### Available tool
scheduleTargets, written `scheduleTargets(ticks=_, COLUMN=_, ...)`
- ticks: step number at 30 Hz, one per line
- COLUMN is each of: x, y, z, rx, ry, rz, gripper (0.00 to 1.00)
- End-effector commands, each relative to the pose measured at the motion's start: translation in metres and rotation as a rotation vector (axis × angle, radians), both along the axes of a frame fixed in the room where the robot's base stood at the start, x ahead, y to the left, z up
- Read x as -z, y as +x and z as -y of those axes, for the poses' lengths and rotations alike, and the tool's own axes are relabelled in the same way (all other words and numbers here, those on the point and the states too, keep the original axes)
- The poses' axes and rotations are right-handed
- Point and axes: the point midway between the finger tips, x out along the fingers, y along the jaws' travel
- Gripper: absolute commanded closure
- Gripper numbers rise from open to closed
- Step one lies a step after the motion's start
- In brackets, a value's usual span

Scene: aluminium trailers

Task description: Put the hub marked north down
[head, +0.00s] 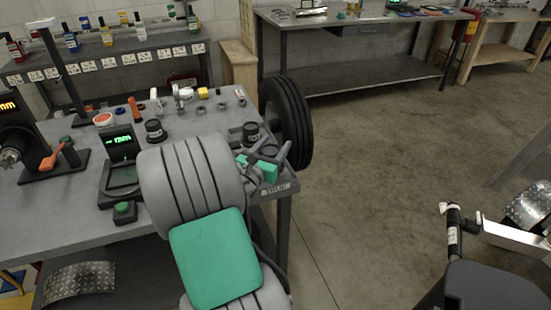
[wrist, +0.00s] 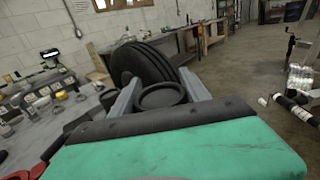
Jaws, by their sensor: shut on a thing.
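My gripper (head: 270,153) is at the right end of the grey workbench, its fingers shut on a dark round hub. In the wrist view my gripper (wrist: 160,84) has one finger on each side of the hub (wrist: 162,97), whose dark round top faces up. No marking on it can be read. In the head view the held hub is mostly hidden by the fingers. Another dark hub (head: 155,130) with a pale label stands upright on the bench, left of my arm. A dark round piece (head: 250,131) shows just behind my gripper. I cannot tell whether the held hub touches anything.
The workbench (head: 225,120) carries a green-lit gauge (head: 120,148) and several small parts toward the back. A black tyre (head: 288,122) stands close beyond my gripper at the bench's right end. Open concrete floor (head: 400,150) lies to the right.

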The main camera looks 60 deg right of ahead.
Motion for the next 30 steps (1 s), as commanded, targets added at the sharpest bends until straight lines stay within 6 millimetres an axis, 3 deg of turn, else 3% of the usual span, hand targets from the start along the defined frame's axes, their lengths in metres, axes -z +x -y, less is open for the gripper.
scheduleTargets(ticks=1, x=0.015, y=-0.001, z=0.000, rx=0.002, ry=-0.004, rz=0.002, gripper=1.00)
scheduleTargets(ticks=2, x=0.017, y=-0.001, z=0.001, rx=0.002, ry=-0.004, rz=0.002, gripper=1.00)
scheduleTargets(ticks=10, x=0.013, y=-0.002, z=0.001, rx=0.005, ry=-0.004, rz=0.002, gripper=1.00)
scheduleTargets(ticks=26, x=0.025, y=-0.002, z=0.001, rx=0.004, ry=-0.004, rz=0.002, gripper=1.00)
scheduleTargets(ticks=27, x=0.027, y=-0.002, z=0.000, rx=0.004, ry=0.000, rz=0.000, gripper=0.44)
scheduleTargets(ticks=30, x=0.027, y=-0.002, z=0.000, rx=0.004, ry=0.000, rz=0.000, gripper=0.36)
